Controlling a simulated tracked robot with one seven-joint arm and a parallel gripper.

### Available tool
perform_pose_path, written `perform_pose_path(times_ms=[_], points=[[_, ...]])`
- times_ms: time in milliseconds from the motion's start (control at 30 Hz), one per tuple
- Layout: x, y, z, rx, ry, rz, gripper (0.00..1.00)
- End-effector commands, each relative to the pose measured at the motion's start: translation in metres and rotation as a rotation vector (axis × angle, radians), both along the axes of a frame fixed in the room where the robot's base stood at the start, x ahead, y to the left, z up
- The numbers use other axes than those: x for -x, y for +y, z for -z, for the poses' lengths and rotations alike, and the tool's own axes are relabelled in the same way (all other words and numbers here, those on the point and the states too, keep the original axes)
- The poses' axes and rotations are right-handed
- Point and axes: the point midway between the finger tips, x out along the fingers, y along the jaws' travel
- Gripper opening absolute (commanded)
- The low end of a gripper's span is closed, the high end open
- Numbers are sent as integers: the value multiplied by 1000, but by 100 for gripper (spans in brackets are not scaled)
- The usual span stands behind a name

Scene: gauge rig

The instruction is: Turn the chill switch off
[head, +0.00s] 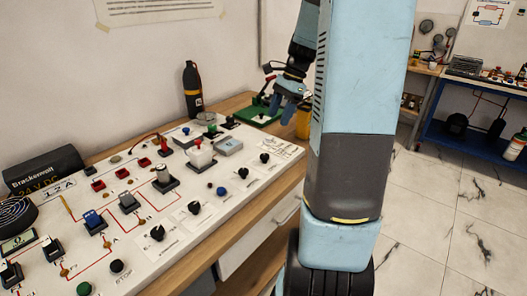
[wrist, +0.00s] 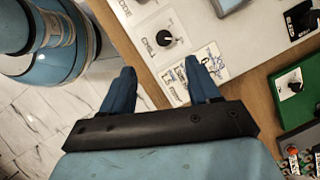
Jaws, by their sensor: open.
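A black rotary knob with a pale pointer mark (wrist: 165,39) sits on a white label plate on the panel, just beyond my fingertips in the wrist view. The small print beside it is too blurred to read surely, so I cannot confirm that it is the chill switch. Similar black knobs stand along the panel's near edge in the head view, the farthest one (head: 265,157) towards my arm. My gripper (wrist: 160,66) is open with nothing between its blue fingers. In the head view my gripper (head: 284,103) hangs above the panel's far right end, apart from the knobs.
The white panel (head: 140,259) carries several buttons, toggles and sockets on a wooden bench. A grey box (head: 229,146) and a red-topped button (head: 199,152) stand near the knobs. A green board (wrist: 296,96) lies right of my fingers. A black bottle (head: 192,88) stands behind.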

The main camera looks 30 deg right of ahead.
Motion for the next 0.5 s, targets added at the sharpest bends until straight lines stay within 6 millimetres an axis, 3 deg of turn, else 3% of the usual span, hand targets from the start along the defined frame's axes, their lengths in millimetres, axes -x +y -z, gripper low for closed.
perform_pose_path(times_ms=[200,500], points=[[-6,-13,12,-35,32,70,61],[-7,2,47,-37,34,71,61]])
